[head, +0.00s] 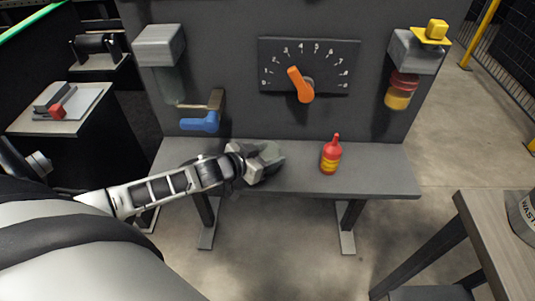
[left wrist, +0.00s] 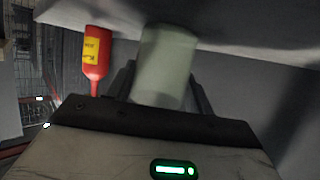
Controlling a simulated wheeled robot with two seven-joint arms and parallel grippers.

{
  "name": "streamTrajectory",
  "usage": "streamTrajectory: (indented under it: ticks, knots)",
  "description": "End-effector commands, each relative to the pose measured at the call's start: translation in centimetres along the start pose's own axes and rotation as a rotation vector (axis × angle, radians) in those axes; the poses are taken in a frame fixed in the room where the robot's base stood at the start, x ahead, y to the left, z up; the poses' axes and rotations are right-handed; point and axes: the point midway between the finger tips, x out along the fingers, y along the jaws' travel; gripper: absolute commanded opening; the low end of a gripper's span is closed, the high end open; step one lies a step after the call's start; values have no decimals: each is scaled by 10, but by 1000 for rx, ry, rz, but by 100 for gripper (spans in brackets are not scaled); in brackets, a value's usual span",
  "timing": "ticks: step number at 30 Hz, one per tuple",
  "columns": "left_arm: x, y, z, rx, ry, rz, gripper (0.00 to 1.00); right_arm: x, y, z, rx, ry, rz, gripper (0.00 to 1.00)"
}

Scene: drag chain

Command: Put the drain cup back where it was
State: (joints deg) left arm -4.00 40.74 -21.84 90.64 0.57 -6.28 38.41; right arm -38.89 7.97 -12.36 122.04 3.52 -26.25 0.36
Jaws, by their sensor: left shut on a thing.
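The drain cup (left wrist: 165,65), a pale grey-green translucent cylinder, stands between the fingers of my left gripper (left wrist: 160,90) in the left wrist view. In the head view my left gripper (head: 262,160) is at the left-middle of the grey bench and is shut on the cup (head: 271,154), which is partly hidden by the gripper. I cannot tell whether the cup touches the bench top. My right gripper is in neither view.
A red bottle with a yellow label (head: 331,155) stands on the bench (head: 380,170) to the right of my left gripper. The upright panel behind carries a grey block with a translucent bowl (head: 170,85), a blue-handled valve (head: 202,122), an orange-pointer dial (head: 300,84) and a yellow-topped unit (head: 418,50).

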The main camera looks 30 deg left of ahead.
Motion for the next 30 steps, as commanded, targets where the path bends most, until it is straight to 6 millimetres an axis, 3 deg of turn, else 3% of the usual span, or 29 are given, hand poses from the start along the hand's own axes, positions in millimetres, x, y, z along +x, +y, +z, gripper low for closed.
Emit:
streamTrajectory:
  ticks: [1,2,4,17,30]
  knots:
    - [1,0,2,-1,0,0,30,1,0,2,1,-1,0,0]
    - [1,0,3,-1,0,0,55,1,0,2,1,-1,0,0]
    - [1,0,2,-1,0,0,74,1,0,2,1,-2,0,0]
    - [-8,0,0,-1,-2,0,74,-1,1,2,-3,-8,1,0]
    - [-90,0,0,-2,-4,0,74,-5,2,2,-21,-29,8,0]
